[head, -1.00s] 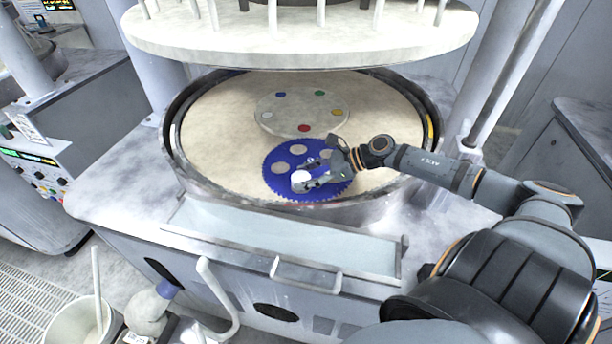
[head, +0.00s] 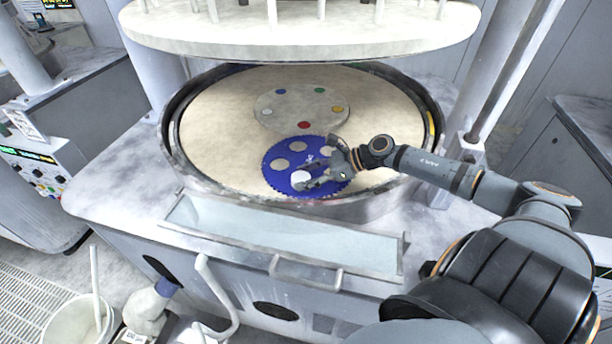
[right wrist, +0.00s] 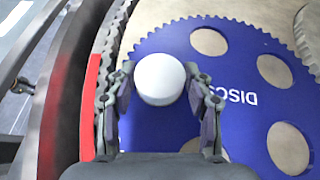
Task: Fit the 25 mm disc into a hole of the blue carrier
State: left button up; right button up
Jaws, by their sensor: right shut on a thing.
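The blue carrier (head: 279,181) is a flat toothed plate with several round holes. It lies on the pale lower platen (head: 215,125), near its front edge, and also shows in the right wrist view (right wrist: 168,126). My right gripper (right wrist: 160,80) is shut on a white disc (right wrist: 160,76), held between its two fingertips. In the head view the disc (head: 300,177) appears over the front left part of the carrier. I cannot tell whether a hole lies under it or whether it touches the carrier. Three holes visible in the wrist view show bare platen. My left gripper is not in view.
A raised rim (head: 172,140) surrounds the platen. A round plate with several coloured spots (head: 280,112) lies behind the carrier. The upper platen (head: 300,38) hangs above the back. A shallow tray (head: 280,240) is at the front. The platen's left side is clear.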

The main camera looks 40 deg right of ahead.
jog(key=shift+f, duration=0.2)
jog(key=o, duration=1.4)
jog(key=shift+o, duration=0.2)
